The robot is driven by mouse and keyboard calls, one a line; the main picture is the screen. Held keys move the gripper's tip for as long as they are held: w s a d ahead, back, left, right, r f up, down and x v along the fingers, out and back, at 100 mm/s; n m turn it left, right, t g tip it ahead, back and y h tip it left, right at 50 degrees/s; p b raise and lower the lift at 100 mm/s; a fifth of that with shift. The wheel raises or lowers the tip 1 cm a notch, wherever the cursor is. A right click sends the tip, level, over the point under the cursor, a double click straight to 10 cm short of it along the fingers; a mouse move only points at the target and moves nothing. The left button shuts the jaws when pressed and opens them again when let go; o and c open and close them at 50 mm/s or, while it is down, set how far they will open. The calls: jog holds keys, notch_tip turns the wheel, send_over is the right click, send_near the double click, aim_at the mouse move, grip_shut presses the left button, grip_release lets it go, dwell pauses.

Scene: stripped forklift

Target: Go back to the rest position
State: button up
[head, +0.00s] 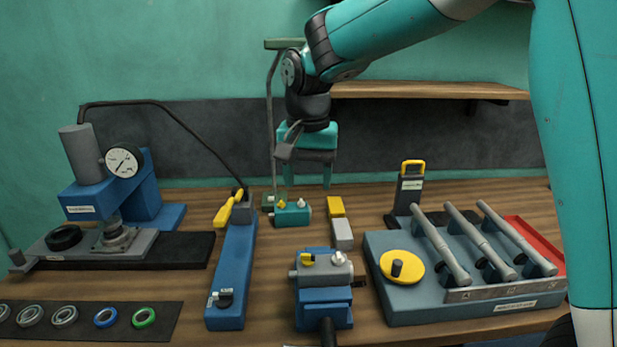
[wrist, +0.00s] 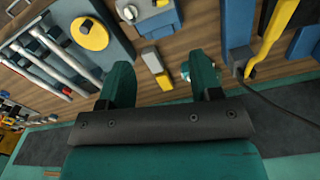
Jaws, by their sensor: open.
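My gripper (head: 307,180) hangs from my teal arm above the back middle of the workbench, fingers pointing down. Its two teal fingers are apart with nothing between them. In the wrist view my gripper (wrist: 163,88) also shows open and empty, with the bench beyond the fingertips. A small teal block with yellow and white knobs (head: 292,213) stands on the bench below my gripper, apart from it. In the wrist view this block is partly hidden by a finger.
A blue press with a gauge (head: 124,160) stands at left. A blue vise (head: 323,300) holds a grey block at front middle. A blue base with several grey-handled tools (head: 440,310) is at right. A wooden shelf (head: 430,90) is on the wall behind my arm. Several rings lie on a black mat (head: 165,310).

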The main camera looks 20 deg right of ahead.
dwell(0.4)
jog(key=s+a+n+y, duration=0.2)
jog(key=s+n, duration=0.4)
jog(key=s, duration=0.6)
jog(key=s+a+n+y, duration=0.2)
jog(key=s+n, duration=0.5)
jog(key=s, duration=0.6)
jog(key=shift+a+f, duration=0.25)
jog(key=shift+a, duration=0.2)
